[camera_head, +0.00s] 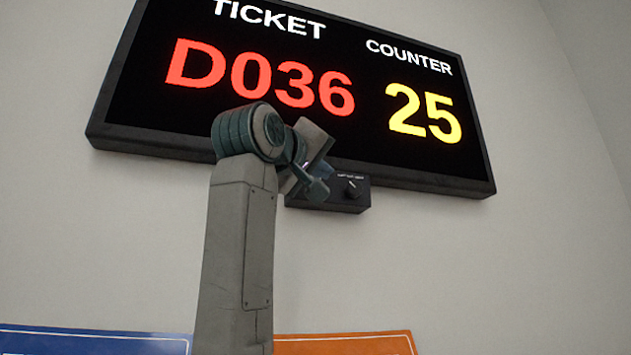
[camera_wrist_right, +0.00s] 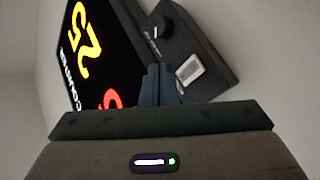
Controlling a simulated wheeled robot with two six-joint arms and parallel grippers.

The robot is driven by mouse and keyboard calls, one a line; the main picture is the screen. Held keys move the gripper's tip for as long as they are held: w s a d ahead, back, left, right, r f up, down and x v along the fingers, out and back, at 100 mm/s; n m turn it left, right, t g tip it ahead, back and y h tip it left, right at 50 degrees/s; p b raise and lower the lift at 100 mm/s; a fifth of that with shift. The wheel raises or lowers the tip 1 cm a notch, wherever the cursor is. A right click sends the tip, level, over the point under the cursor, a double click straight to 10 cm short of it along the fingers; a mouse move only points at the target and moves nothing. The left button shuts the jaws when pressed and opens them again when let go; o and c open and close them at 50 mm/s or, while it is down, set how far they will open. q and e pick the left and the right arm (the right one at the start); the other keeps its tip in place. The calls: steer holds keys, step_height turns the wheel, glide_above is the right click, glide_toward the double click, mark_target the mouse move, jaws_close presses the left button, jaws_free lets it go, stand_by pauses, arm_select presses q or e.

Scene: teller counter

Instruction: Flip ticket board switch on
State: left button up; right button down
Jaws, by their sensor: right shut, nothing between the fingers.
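The ticket board (camera_head: 368,80) hangs on the wall in the head view. It is lit, with red "D036" and yellow "25"; part of it also shows in the wrist view (camera_wrist_right: 112,50). A small dark switch box (camera_head: 345,203) sits under its lower edge, with a round black knob (camera_head: 352,188). My right gripper (camera_head: 318,188) is shut and empty, in front of the box's left part. In the wrist view its fingertips (camera_wrist_right: 158,72) appear below the knob; contact cannot be told. My left gripper is not in view.
A blue panel (camera_head: 90,343) and an orange panel (camera_head: 345,345) show at the bottom of the head view. The pale wall (camera_head: 480,270) right of and below the box is bare. The board overhangs close above the box.

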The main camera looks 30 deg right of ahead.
steer(key=s, duration=0.3)
steer(key=shift+a+f, duration=0.2)
steer(key=shift+a, duration=0.2)
steer(key=shift+w, duration=0.1)
